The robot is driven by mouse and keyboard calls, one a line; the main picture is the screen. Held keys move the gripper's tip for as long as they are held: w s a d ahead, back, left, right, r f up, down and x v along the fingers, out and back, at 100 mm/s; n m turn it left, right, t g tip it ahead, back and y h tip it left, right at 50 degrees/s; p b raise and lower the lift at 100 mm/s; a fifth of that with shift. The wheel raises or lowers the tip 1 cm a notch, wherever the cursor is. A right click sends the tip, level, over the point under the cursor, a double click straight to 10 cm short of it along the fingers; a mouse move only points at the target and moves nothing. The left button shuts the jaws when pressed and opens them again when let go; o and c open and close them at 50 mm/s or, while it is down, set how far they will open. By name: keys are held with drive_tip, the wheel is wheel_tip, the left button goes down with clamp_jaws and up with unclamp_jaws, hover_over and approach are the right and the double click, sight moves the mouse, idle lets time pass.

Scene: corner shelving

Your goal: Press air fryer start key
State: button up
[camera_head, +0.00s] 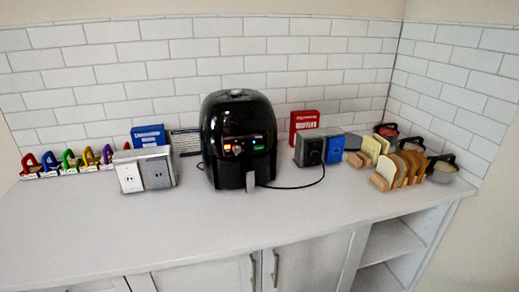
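The black air fryer (238,112) stands upright on the white counter (310,220), near the middle of the view. Its front panel (245,146) shows a small orange-red light at the left, some small controls beside it and a green lit area at the right. The individual keys and their labels are too small to read, so I cannot tell which one is the start key. The basket handle (250,181) sticks out below the panel. My gripper is not in view.
Outlet boxes (145,170) stand left of the fryer, and a dark and blue pair (322,148) stands right, with a black cord (300,186) on the counter. Wooden racks (400,170) and lidded pots (442,168) fill the right corner. The front counter is clear.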

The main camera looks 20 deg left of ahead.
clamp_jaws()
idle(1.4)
